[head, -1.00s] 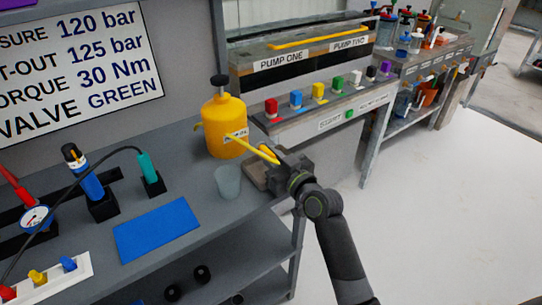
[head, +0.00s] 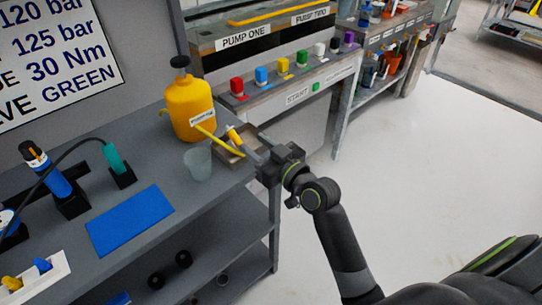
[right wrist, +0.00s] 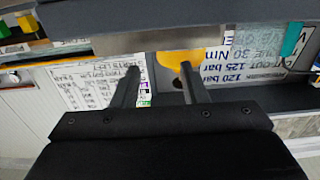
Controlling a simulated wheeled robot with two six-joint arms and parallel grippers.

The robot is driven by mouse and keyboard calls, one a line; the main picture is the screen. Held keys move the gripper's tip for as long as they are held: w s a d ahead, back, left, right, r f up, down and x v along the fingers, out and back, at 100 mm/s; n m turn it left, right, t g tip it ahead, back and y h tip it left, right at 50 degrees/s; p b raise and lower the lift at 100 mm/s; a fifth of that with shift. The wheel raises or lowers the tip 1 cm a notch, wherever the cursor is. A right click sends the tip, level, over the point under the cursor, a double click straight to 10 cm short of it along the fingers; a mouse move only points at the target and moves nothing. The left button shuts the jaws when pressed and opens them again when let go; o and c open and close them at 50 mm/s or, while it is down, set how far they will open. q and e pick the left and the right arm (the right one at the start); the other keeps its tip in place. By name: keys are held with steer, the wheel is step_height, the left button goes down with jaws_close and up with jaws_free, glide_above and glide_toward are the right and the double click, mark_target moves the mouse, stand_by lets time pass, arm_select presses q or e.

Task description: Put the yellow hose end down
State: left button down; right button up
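The yellow hose (head: 222,144) runs from the yellow bottle (head: 191,106) on the bench down to the shallow tray (head: 232,160) at the bench's right end. A short thick yellow piece with a pale collar, apparently the hose end (head: 234,135), is tilted at the tray, close to my fingertips. I cannot tell exactly how it rests. My right gripper (head: 255,144) is just right of the tray. In the right wrist view its fingers (right wrist: 158,80) are apart with no hose visible between them. My left gripper is out of view.
A clear cup (head: 198,163) stands left of the tray, and a blue mat (head: 130,220) lies further left. The pump stand (head: 285,75) with coloured blocks is behind. The floor (head: 430,175) to the right is clear.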

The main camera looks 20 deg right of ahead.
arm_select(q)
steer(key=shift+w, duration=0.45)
arm_select(e)
steer(key=v, duration=0.5)
